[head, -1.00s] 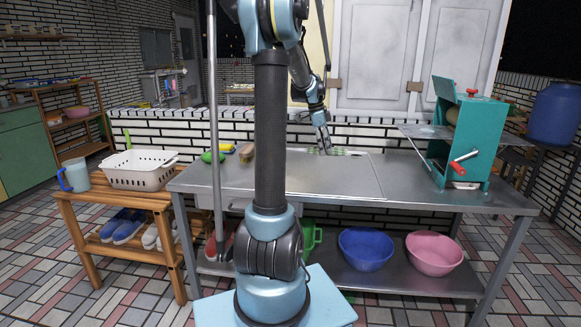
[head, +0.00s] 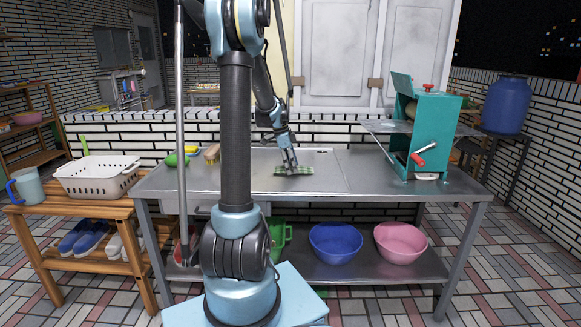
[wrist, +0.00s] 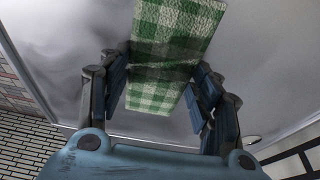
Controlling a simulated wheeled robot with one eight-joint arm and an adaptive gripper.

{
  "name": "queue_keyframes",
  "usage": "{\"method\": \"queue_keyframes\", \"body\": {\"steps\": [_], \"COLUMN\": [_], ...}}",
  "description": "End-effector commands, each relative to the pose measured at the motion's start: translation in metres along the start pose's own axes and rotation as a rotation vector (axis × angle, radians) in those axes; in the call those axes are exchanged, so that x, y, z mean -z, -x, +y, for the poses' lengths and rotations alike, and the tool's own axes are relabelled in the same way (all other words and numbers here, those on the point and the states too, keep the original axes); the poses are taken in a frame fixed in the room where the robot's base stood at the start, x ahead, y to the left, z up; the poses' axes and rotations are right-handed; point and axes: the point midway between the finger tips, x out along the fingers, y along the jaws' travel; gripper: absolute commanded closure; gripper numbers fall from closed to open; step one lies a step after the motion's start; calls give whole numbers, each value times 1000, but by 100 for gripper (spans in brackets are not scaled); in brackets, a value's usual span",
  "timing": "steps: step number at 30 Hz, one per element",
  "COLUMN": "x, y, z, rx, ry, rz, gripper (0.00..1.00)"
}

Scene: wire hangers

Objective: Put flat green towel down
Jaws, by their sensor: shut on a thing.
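The flat green-and-white checked towel (head: 293,170) is at the steel counter's surface, near the middle of the counter. It also shows in the wrist view (wrist: 172,50), lying between the fingers and reaching beyond them. My gripper (head: 290,165) points down over the towel and is shut on it. In the wrist view my gripper (wrist: 165,88) has one finger on each side of the towel. I cannot tell whether the towel fully touches the counter.
The steel counter (head: 330,182) has bare room around the towel. A teal hand-cranked machine (head: 428,130) stands on its right end. A green object (head: 176,160) and a brush (head: 211,153) lie on the left. A white basket (head: 97,178) stands on the wooden rack. A low brick wall runs behind.

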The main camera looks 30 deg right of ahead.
Motion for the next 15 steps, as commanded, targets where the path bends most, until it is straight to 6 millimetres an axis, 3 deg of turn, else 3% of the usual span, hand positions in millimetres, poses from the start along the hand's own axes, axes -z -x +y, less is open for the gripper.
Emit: {"method": "queue_keyframes", "body": {"steps": [4,5,7,15], "x": [0,0,0,-1], "y": [-1,-1,-1,-1], "z": [0,0,0,0], "rx": [0,0,0,0], "ry": [0,0,0,1], "rz": [0,0,0,0], "gripper": [69,38,22,22]}}
